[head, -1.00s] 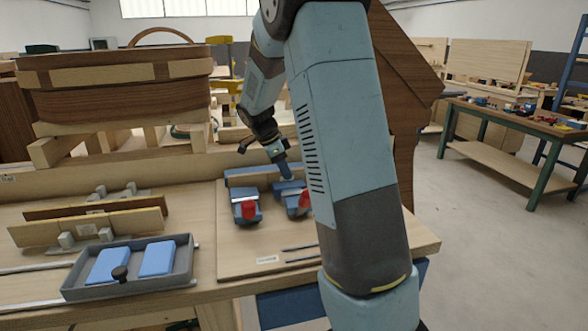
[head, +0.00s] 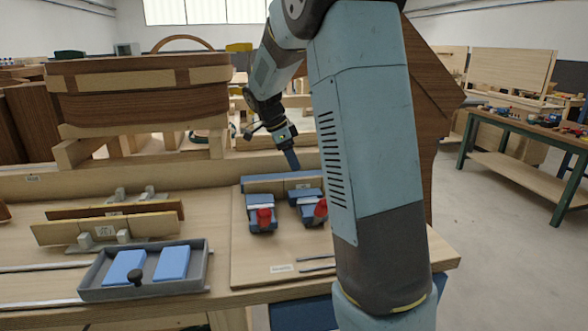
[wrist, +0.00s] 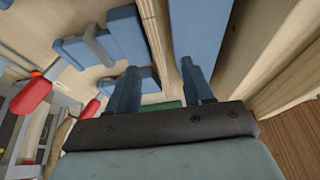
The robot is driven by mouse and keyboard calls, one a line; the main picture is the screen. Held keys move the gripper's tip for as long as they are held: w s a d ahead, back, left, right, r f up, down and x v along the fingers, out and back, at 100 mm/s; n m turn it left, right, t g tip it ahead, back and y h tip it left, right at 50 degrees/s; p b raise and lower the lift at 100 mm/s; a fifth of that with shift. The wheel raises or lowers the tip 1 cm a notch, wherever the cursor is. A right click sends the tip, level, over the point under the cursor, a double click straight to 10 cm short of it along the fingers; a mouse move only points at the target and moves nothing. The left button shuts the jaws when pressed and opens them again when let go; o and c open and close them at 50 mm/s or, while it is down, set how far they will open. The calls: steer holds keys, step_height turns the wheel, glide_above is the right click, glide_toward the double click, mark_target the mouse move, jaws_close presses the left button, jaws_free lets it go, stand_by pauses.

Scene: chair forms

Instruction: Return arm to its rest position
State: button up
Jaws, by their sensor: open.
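My gripper (head: 291,160) is at the end of my bent arm, above the back of the workbench. My arm hides part of the right clamp's surroundings.
A grey tray (head: 206,272) with blue blocks sits at the bench's front left. Wooden strips in grey holders (head: 100,226) lie behind it. A large wooden chair form (head: 140,90) stands at the back left. Open floor (head: 500,240) lies right of the bench.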

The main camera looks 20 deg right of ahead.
steer(key=shift+a+r, duration=0.15)
steer(key=shift+r, duration=0.2)
steer(key=shift+s+r, duration=0.15)
steer(key=s+a+r+n+t+y, duration=0.1)
steer(key=s+a+r+n+t, duration=0.1)
steer(key=s+n, duration=0.5)
steer(key=s+a+r+n+t+y, duration=0.2)
steer(key=s+a+n, duration=0.2)
steer(key=s, duration=1)
steer(key=s+a+r+n+t+y, duration=0.1)
steer(key=s+a+r+n+t, duration=0.1)
steer(key=s+n, duration=0.7)
steer(key=shift+s+a+n, duration=0.3)
steer(key=shift+s+a, duration=0.3)
steer(key=shift+s, duration=0.05)
steer(key=shift+c, duration=0.4)
